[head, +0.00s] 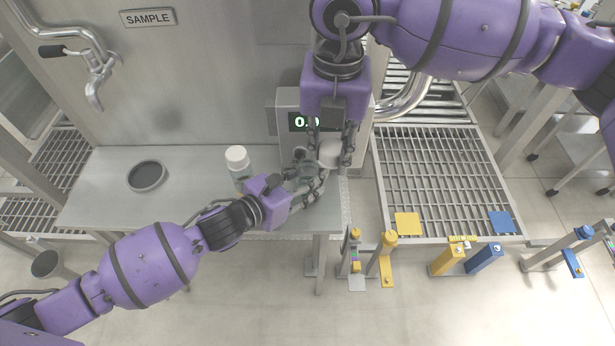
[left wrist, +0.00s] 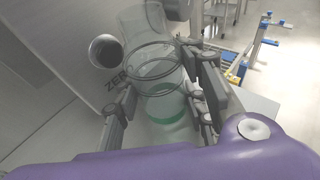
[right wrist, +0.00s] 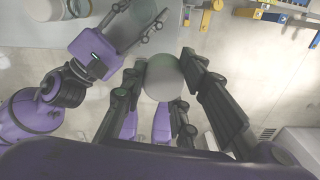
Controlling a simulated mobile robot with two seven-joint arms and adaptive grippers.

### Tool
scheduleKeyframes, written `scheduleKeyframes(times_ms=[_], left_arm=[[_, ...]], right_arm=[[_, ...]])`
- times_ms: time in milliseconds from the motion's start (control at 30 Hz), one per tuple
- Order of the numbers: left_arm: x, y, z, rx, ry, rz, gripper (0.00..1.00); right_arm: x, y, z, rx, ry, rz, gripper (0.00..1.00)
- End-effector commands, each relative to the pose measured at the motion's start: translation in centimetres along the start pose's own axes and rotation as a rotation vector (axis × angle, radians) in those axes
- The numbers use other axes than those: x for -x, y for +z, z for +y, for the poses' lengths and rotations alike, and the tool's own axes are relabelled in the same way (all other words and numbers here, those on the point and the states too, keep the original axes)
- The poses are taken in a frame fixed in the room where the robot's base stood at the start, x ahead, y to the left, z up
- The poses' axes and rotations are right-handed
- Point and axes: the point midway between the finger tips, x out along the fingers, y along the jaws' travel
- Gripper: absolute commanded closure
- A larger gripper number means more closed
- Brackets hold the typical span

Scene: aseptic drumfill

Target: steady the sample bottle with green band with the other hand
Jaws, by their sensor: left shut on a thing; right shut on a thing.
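The sample bottle with green band (left wrist: 165,108) is clear, with a green band near its base in the left wrist view. My left gripper (head: 310,176) is shut around it, with fingers on both sides. In the head view the bottle is mostly hidden by the fingers. My right gripper (head: 334,150) comes down from above and is shut on a round white cap (head: 330,154). The cap also shows between its fingers in the right wrist view (right wrist: 163,78). The two grippers are close together; I cannot tell whether cap and bottle touch.
A white-capped bottle (head: 238,160) stands on the steel bench (head: 195,170), left of my left gripper. A dark round recess (head: 147,176) lies further left. A scale with a lit display (head: 298,122) stands behind the grippers.

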Motion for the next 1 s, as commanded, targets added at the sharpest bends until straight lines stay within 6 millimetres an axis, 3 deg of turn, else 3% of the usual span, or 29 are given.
scheduleKeyframes(times_ms=[400, 433, 600, 1000], left_arm=[[0.03, -0.5, -0.02, 0.002, 0.001, 0.009, 0.93], [0.03, -0.5, -0.02, 0.002, 0.001, 0.009, 0.61], [0.02, -0.38, -0.03, 0.002, 0.001, 0.006, 0.4], [0.33, -0.09, 0.04, -0.001, 0.001, 0.002, 0.4]], right_arm=[[0.39, -0.77, -0.61, 0.0, -0.001, 0.001, 1.0], [0.39, -0.77, -0.61, 0.0, -0.001, 0.001, 1.0], [0.4, -0.76, -0.6, 0.0, -0.001, 0.001, 1.0], [0.47, -0.75, -0.59, 0.0, -0.001, 0.0, 1.0]])
